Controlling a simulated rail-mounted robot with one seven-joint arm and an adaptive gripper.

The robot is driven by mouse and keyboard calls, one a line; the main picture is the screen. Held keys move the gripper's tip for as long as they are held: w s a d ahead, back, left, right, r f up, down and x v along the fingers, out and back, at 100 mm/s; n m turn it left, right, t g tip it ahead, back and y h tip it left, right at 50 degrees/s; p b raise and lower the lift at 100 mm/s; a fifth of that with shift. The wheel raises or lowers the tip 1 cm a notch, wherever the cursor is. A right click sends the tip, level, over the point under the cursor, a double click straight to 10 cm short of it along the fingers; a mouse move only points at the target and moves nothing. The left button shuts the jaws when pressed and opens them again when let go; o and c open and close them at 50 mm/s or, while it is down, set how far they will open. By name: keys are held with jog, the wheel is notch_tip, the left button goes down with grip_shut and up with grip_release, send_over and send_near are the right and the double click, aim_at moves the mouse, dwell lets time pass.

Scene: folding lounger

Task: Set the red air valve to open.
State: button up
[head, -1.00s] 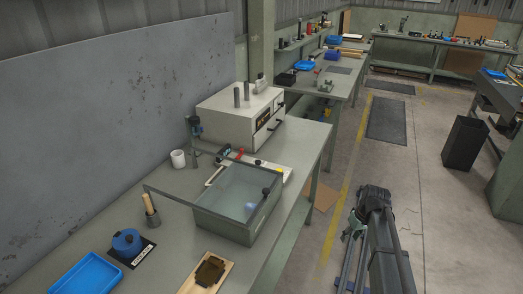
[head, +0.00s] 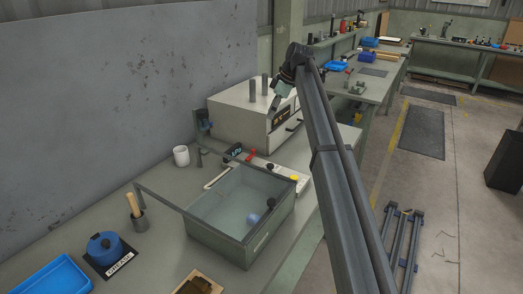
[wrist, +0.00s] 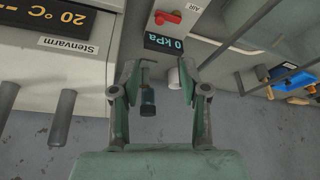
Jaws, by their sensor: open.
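The red air valve (wrist: 168,18) shows at the top of the wrist view, its handle lying roughly crosswise, on a pale panel lettered "AIR". Beside it a dark display (wrist: 165,44) reads 0 kPa. In the head view the valve (head: 252,154) is a small red spot on the bench between the white oven and the glass-lidded box. My gripper (wrist: 159,82) is open and empty, with the valve beyond its fingertips and apart from them. In the head view my gripper (head: 277,103) hangs in front of the oven, small and partly hidden by my arm.
The white oven (head: 235,124) with two upright posts stands behind the valve. The glass-lidded box (head: 238,205) stands in front. A white mug (head: 181,156) and a blue pot (head: 105,248) are on the left. The floor aisle at right is mostly clear.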

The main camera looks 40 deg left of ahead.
jog(key=p, duration=0.2)
send_near(250, 156)
jog(key=a+f, duration=0.1)
jog(key=f, duration=0.2)
jog(key=a+f, duration=0.1)
jog(key=f, duration=0.1)
jog(key=shift+w+a+f, duration=0.1)
jog(key=shift+w+a, duration=0.15)
jog(key=shift+a, duration=0.05)
grip_shut()
